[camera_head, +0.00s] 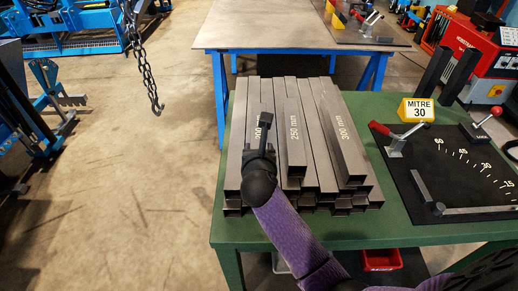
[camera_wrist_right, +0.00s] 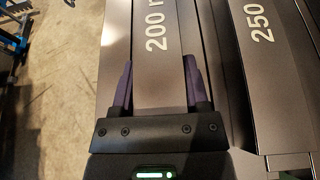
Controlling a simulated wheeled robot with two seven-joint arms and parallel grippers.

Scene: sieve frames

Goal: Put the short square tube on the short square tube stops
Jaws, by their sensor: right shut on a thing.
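The short square tube is a dark grey steel tube marked 200 (camera_wrist_right: 158,75), lying on the tube stack at its left. In the head view it is partly hidden by my right gripper (camera_head: 265,125). In the right wrist view the two fingers of my right gripper (camera_wrist_right: 158,85) stand on either side of this tube, and the gripper is shut on it. The tube appears to lie level among its neighbours. The black jig board (camera_head: 450,170) on the right of the green table carries stops and red-handled clamps; I cannot tell which are the short tube stops. My left gripper is not in view.
Longer tubes marked 250 mm (camera_head: 292,130) and 300 mm (camera_head: 340,125) lie just right of it on the stack. A yellow MITRE 30 sign (camera_head: 416,110) and dark uprights (camera_head: 458,77) stand behind the jig board.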

